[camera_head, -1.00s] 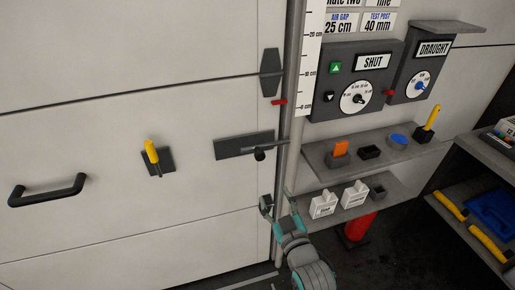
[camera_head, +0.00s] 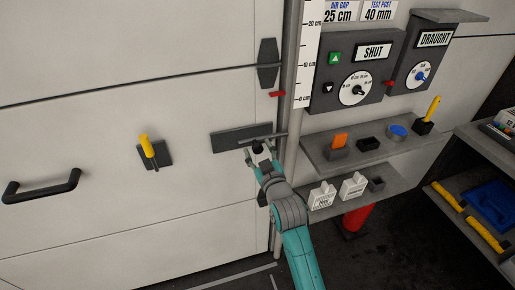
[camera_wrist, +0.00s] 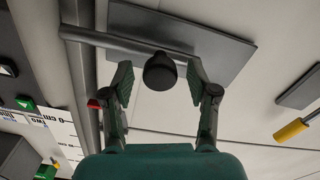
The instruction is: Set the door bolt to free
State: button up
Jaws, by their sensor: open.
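The door bolt is a dark plate (camera_head: 231,138) on the pale door with a grey bar (camera_head: 265,138) reaching right to the door post. In the wrist view the plate (camera_wrist: 215,45), the bar (camera_wrist: 100,40) and a round black knob (camera_wrist: 160,72) show. The bar's end reaches across the grey post. My gripper (camera_head: 258,152) is at the bolt in the head view and covers the knob there. In the wrist view my gripper (camera_wrist: 158,88) is open, with one finger on each side of the knob. Both fingers look apart from it.
A yellow-handled lever (camera_head: 148,147) and a black pull handle (camera_head: 42,187) are on the door to the left. A vertical post (camera_head: 290,150) stands to the right, with shelves (camera_head: 375,143) and the SHUT control box (camera_head: 350,80) beyond. A red marker (camera_head: 277,94) sits above the bolt.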

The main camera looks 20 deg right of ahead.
jog(key=shift+w, duration=0.6)
